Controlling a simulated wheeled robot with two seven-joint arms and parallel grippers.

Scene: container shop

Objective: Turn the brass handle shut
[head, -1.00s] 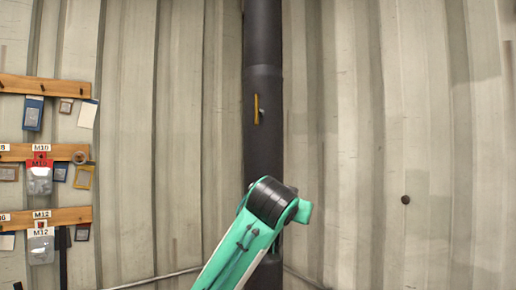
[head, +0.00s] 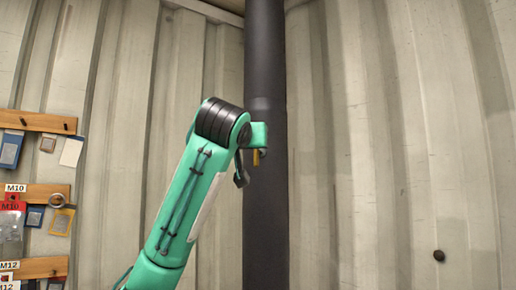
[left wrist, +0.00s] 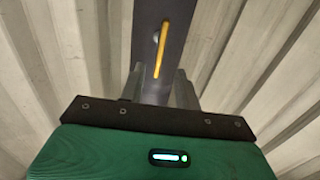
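The brass handle (left wrist: 162,48) is a thin yellow bar, close to lengthwise along a dark vertical pipe (head: 265,60), with a small grey pivot beside it. In the head view only a short piece of the brass handle (head: 256,158) shows below my arm's end; the rest is hidden. My left gripper (left wrist: 160,86) is open in the left wrist view, with one finger on each side of the pipe's picture and the handle's lower end seen between and just above the fingertips. I see no contact with the handle. My right gripper is in neither view.
A corrugated metal wall (head: 380,130) stands behind the pipe. Wooden racks (head: 35,121) with hanging small packets are on the left. A dark round knob (head: 439,255) sits on the wall at right. The space right of the pipe is clear.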

